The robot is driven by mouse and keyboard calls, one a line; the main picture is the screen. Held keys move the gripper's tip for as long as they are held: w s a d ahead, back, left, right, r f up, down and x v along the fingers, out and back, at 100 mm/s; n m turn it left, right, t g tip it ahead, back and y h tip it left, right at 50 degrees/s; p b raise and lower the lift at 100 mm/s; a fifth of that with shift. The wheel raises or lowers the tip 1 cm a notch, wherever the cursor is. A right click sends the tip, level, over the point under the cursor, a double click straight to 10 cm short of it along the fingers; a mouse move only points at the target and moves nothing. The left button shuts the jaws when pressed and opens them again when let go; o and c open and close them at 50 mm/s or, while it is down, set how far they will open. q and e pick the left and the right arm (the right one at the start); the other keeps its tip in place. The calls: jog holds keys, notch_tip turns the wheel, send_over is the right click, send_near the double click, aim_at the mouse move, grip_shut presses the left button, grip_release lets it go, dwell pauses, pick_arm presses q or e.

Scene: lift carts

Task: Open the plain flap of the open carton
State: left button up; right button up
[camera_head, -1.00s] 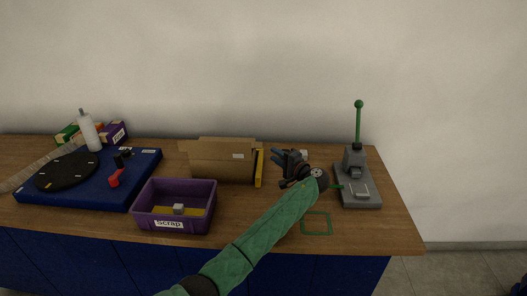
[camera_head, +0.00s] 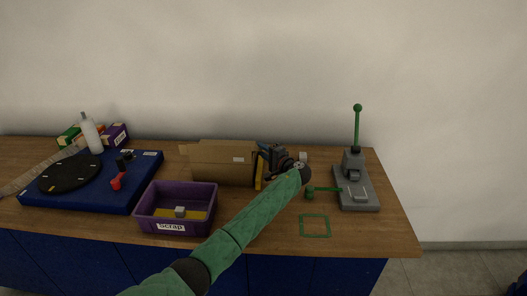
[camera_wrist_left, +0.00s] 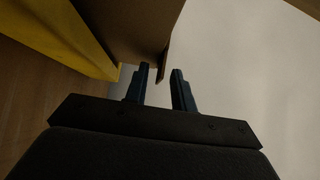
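The open brown carton (camera_head: 222,166) stands on the bench, with a white label on its front. Brown flap edges show along its top and out to its left. A yellow panel (camera_head: 260,178) shows at its right end. My left gripper (camera_head: 266,152) is at the carton's upper right end. In the left wrist view the fingers (camera_wrist_left: 162,82) are apart and empty. The lower edge of a brown carton panel or flap (camera_wrist_left: 135,25) is just ahead of their tips, and I cannot tell whether they touch. The yellow panel (camera_wrist_left: 60,35) is to its left. My right gripper is not in view.
A purple scrap bin (camera_head: 148,222) stands in front of the carton. A blue base with a black turntable (camera_head: 68,173) is at the left. A grey lever press (camera_head: 357,190) is at the right, near a green square outline (camera_head: 315,216). A white bottle (camera_head: 91,136) stands at the back left.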

pick_arm(q)
jog(key=shift+c, duration=0.4)
grip_shut()
jog(key=shift+f, duration=0.1)
dwell(0.8)
